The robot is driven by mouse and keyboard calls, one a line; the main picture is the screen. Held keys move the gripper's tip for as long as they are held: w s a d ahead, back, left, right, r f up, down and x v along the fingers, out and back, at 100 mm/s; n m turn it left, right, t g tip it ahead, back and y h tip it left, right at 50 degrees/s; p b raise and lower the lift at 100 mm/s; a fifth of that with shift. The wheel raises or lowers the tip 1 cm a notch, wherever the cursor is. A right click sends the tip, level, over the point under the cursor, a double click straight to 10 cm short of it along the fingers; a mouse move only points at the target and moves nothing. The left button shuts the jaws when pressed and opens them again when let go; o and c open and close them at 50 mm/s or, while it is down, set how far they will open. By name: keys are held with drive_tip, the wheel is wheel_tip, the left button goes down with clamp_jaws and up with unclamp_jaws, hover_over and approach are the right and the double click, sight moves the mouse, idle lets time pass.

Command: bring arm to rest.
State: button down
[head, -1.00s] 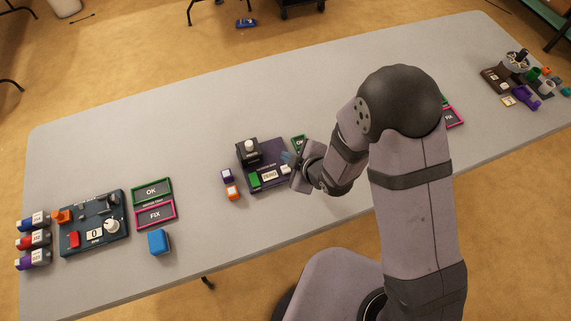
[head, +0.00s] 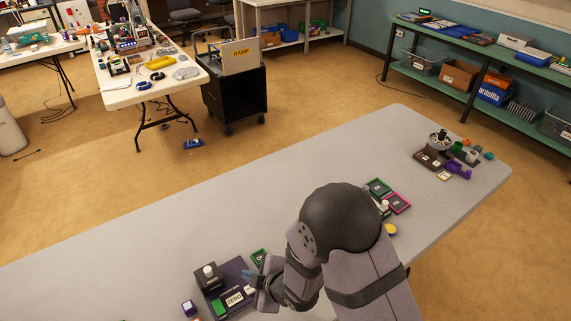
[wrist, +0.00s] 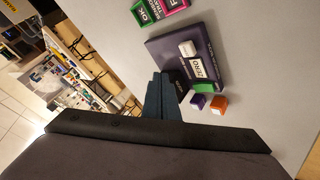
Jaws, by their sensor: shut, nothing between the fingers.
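My arm reaches over the long grey table (head: 150,235) with its dark round joint nearest the camera. My gripper (head: 250,276) hangs at the right side of a purple board, its blue fingers closed together and empty. In the wrist view my gripper (wrist: 164,82) shows as dark teal fingers side by side, with the purple board (wrist: 165,47) beyond them. I cannot tell the exact gap between fingertips and board.
The purple board (head: 236,270) carries a black block with a white knob (head: 208,271). A green tray (head: 259,257) lies near my gripper. Green (head: 379,187) and pink (head: 398,202) trays and a brown board (head: 429,158) stand farther right. The table's far middle is clear.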

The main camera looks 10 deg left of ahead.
drive_tip(key=s+d+f+m+g+h, duration=0.1)
drive_tip(key=s+d+f, duration=0.1)
drive_tip(key=d, duration=0.1)
drive_tip(key=s+d+f+m+g+h, duration=0.1)
drive_tip(key=s+d+f+m+h, duration=0.1)
drive_tip(key=d, duration=0.1)
drive_tip(key=s+d+f+m+g+h, duration=0.1)
drive_tip(key=s+d+f+m+h, duration=0.1)
drive_tip(key=d, duration=0.2)
drive_tip(key=shift+f, duration=0.4)
drive_tip(key=s+d, duration=0.1)
drive_tip(key=s+d+m+g+h, duration=0.1)
drive_tip(key=d, duration=0.1)
drive_tip(key=s+d+f+h, duration=0.1)
drive_tip(key=shift+s+d+m, duration=0.2)
drive_tip(key=shift+s+m, duration=0.05)
drive_tip(key=shift+m, duration=0.05)
drive_tip(key=s+d+r+m+g+h, duration=0.3)
drive_tip(key=s+d+r+m+g, duration=0.2)
drive_tip(key=s+d+r+m, duration=0.5)
drive_tip(key=w+d+r+m+t+y, duration=0.2)
drive_tip(key=w+d+r+m+t, duration=0.1)
drive_tip(key=w+d+r, duration=0.6)
drive_tip(key=shift+w+r+m+t, duration=0.3)
drive_tip(key=shift+w+r+t, duration=0.1)
drive_tip(key=shift+t, duration=0.1)
drive_tip(key=shift+d, duration=0.1)
